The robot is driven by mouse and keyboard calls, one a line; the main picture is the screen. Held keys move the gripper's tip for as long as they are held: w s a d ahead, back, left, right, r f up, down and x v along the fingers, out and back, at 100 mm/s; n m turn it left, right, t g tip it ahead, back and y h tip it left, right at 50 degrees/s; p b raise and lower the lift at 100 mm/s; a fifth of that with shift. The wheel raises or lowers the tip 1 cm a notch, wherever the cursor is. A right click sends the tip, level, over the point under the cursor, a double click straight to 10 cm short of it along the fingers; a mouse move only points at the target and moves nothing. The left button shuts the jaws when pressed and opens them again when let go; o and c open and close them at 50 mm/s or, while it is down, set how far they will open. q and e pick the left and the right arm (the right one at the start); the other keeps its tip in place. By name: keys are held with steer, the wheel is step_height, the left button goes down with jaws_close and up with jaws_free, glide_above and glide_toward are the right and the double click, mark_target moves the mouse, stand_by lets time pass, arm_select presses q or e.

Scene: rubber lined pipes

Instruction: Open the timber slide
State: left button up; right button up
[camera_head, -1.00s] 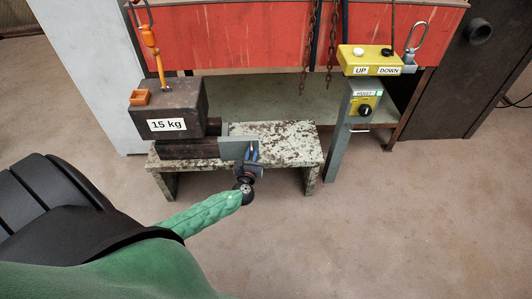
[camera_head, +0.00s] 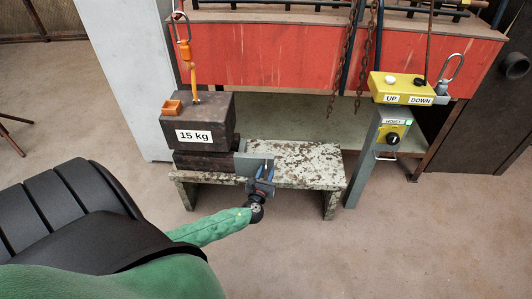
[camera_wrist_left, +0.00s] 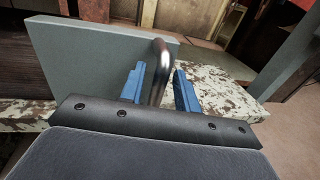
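The timber slide shows in the head view as dark timber blocks (camera_head: 205,161) on a paint-worn bench (camera_head: 310,176). A grey metal plate (camera_head: 255,164) stands at its right end; this plate (camera_wrist_left: 88,52) fills the upper left of the left wrist view. A bent metal handle (camera_wrist_left: 159,68) comes off the plate. My left gripper (camera_head: 262,184) is at the plate. In the wrist view its blue fingers (camera_wrist_left: 160,90) stand on either side of the handle, with small gaps showing, so it looks open around it. My right gripper is out of view.
A dark 15 kg block (camera_head: 198,122) sits on the timber, with an orange hook (camera_head: 187,56) above it. A hoist post (camera_head: 364,160) with a yellow UP/DOWN box (camera_head: 403,88) stands to the right. Chains (camera_head: 361,60) hang behind. The floor in front (camera_head: 400,250) is clear.

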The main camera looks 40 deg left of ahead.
arm_select(q)
steer(key=v, duration=0.7)
steer(key=shift+s, duration=0.25)
steer(key=shift+d, duration=0.1)
